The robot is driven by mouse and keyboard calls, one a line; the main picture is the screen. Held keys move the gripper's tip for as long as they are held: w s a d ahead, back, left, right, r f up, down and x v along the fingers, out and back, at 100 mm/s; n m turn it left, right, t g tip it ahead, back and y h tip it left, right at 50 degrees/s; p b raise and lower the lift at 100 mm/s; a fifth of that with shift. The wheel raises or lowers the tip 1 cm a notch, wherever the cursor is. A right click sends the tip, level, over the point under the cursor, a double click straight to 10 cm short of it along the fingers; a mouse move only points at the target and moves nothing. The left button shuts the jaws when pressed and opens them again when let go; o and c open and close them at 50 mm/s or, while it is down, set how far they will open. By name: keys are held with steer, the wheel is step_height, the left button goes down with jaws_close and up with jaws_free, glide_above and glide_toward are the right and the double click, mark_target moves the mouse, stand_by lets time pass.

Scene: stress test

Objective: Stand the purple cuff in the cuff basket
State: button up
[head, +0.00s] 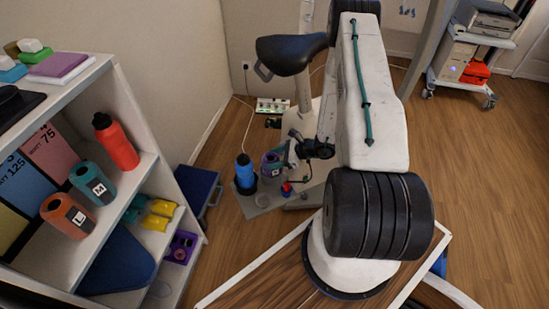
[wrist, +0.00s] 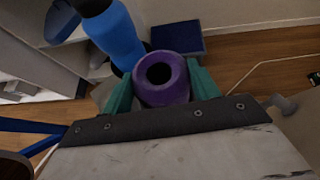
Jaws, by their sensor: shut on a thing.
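The purple cuff (head: 270,166) is a short hollow cylinder with a label, near the blue bottle in the head view. In the wrist view the cuff (wrist: 170,92) shows its round open end between my gripper's teal fingers (wrist: 162,88). My gripper (head: 284,163) is shut on it. I cannot tell whether the cuff's base touches the grey platform. A small purple bin (head: 194,240) sits on the lower shelf at left, with a round purple thing in it; I cannot tell whether it is the cuff basket.
A blue bottle (head: 245,174) stands close beside the cuff on a grey platform (head: 258,208). The white shelf unit (head: 152,165) at left holds an orange L cuff (head: 68,214), a teal M cuff (head: 92,183) and a red bottle (head: 116,143). A dark blue box (head: 197,188) stands behind it.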

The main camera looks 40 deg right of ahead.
steer(key=o, duration=1.4)
steer(key=shift+o, duration=0.2)
steer(key=v, duration=0.8)
